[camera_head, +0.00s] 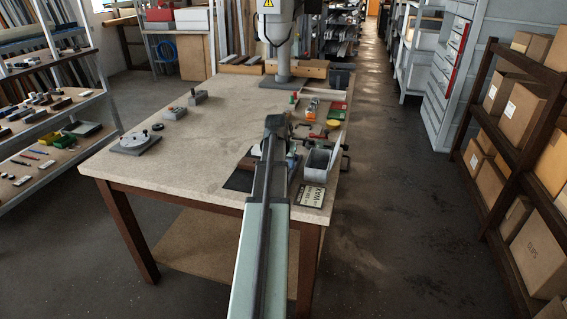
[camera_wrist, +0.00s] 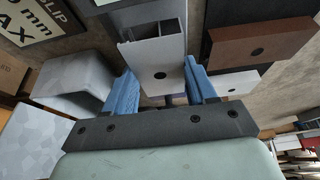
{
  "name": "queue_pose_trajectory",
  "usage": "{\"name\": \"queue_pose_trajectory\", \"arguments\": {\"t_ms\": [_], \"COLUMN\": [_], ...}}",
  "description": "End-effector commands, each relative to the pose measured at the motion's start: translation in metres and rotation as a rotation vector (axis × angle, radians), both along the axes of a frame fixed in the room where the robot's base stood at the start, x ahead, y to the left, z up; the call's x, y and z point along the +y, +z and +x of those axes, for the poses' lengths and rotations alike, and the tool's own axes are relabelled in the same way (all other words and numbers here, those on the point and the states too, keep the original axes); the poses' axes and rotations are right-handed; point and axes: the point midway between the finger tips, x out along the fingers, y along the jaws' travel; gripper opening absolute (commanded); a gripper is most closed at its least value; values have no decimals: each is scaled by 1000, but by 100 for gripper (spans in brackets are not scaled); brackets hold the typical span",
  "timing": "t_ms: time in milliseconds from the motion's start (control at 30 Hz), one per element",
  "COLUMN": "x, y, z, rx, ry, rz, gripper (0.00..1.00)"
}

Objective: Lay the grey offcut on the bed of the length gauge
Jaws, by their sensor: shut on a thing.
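In the wrist view my gripper (camera_wrist: 161,72) has its two blue fingers on either side of a light grey hollow profile piece, the grey offcut (camera_wrist: 157,52). It is shut on this piece, whose open end and small dark hole face the camera. In the head view my own arm hides the fingers and the offcut. I cannot pick out the length gauge for certain; a low fixture with red and green parts (camera_head: 337,106) lies at the bench's far right.
A brown block (camera_wrist: 255,45) is right of the fingers. A grey bin (camera_head: 320,163) and a lettered sign (camera_head: 311,195) are near the bench's right edge. A dial instrument (camera_head: 137,142) and small blocks (camera_head: 175,112) stand at the left. The bench middle (camera_head: 215,135) is clear.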

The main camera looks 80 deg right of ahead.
Motion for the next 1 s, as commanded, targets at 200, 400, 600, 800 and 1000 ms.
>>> {"name": "queue_pose_trajectory", "arguments": {"t_ms": [200, 400, 600, 800, 1000], "x": [0, 0, 0, 0, 0], "y": [-1, -6, -11, -11, -11], "z": [0, 0, 0, 0, 0], "rx": [0, 0, 0, 0, 0], "ry": [0, 0, 0, 0, 0], "rz": [0, 0, -1, -1, 0], "gripper": [26, 26, 26, 63, 82]}}
